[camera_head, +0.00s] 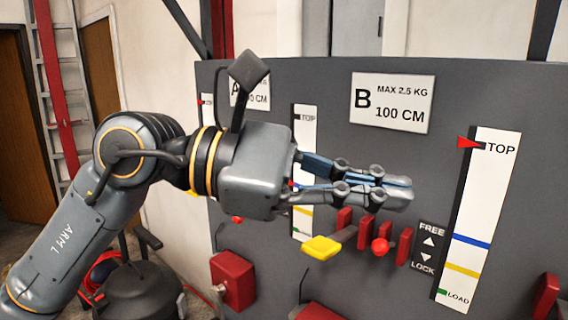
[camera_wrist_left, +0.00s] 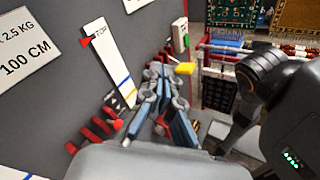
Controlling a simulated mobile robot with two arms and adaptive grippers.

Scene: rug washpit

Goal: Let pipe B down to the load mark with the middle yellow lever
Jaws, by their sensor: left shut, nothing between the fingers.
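The middle yellow lever (camera_head: 322,247) sticks out of the grey panel below the sign for B (camera_head: 392,103). Beside it are several red fins and a red ball knob (camera_head: 380,247). The scale for B (camera_head: 478,215) has its red pointer (camera_head: 468,142) at TOP; the green LOAD mark (camera_head: 441,292) is at the bottom. The scale also shows in the left wrist view (camera_wrist_left: 108,65). My left gripper (camera_head: 405,193) is shut and empty, in front of the panel, above and right of the yellow lever, apart from it. My right gripper is out of view.
A FREE/LOCK plate (camera_head: 428,248) sits between the fins and the scale. A red box (camera_head: 233,280) is at lower left on the panel. In the wrist view, another yellow handle (camera_wrist_left: 185,68) and hanging rugs (camera_wrist_left: 240,14) show beyond the gripper.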

